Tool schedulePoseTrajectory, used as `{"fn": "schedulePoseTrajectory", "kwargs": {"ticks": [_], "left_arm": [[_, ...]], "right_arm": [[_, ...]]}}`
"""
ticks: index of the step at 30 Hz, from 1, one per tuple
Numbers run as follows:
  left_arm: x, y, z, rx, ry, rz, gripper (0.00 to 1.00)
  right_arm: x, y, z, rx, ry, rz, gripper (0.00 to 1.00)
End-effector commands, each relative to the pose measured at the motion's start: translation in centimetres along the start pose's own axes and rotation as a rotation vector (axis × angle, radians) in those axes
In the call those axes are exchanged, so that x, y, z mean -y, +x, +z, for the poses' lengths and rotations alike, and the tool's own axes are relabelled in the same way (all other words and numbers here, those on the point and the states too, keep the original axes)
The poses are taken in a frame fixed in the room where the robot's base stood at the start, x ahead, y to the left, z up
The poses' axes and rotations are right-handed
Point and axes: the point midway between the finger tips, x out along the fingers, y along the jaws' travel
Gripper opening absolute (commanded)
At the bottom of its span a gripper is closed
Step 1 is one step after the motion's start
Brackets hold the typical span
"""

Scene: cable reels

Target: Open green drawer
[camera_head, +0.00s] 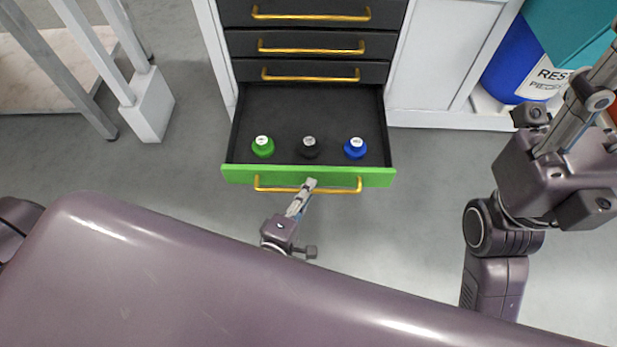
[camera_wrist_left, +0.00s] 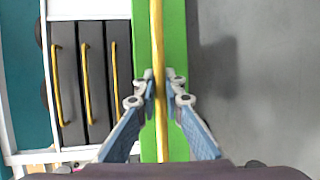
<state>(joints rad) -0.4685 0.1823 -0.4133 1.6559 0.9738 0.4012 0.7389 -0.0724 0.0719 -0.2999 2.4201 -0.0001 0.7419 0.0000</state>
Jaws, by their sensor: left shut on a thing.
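The green drawer (camera_head: 300,174) is pulled out from the bottom of a dark drawer stack, with its black inside showing. Its yellow handle (camera_head: 337,188) runs along the green front. My left gripper (camera_head: 311,183) is shut on the handle near its middle. In the left wrist view the two fingers (camera_wrist_left: 160,90) sit on either side of the yellow bar, in front of the green face (camera_wrist_left: 176,30). My right arm shows at the right of the head view, but its fingertips cannot be made out clearly.
A green reel (camera_head: 263,147), a black reel (camera_head: 309,148) and a blue reel (camera_head: 355,148) stand in the drawer. Closed dark drawers (camera_head: 310,43) with yellow handles are above. A blue bin (camera_head: 513,62) stands at right. A white-legged table (camera_head: 152,105) is at left. Grey floor lies around the drawer.

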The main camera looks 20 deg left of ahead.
Motion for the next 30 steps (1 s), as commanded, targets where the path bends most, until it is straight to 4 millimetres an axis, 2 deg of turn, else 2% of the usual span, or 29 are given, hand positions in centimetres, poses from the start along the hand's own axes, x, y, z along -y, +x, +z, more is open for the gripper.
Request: {"fn": "schedulePoseTrajectory", "kwargs": {"ticks": [14, 15, 19, 30], "left_arm": [[0.16, -0.51, 0.19, 0.0, 0.0, -0.001, 0.0], [0.16, -0.51, 0.19, 0.0, 0.0, -0.001, 0.12], [0.15, -0.49, 0.18, 0.0, 0.0, -0.001, 0.26], [-0.23, -0.54, 0.23, -0.001, -0.002, 0.0, 0.27]], "right_arm": [[0.01, -0.02, -0.22, 0.001, 0.001, 0.001, 0.4], [0.01, 0.0, -0.24, 0.0, 0.001, 0.001, 0.4], [0.02, 0.05, -0.28, -0.002, 0.001, 0.0, 0.4], [0.04, 0.21, -0.44, -0.009, 0.0, -0.005, 0.4]]}}
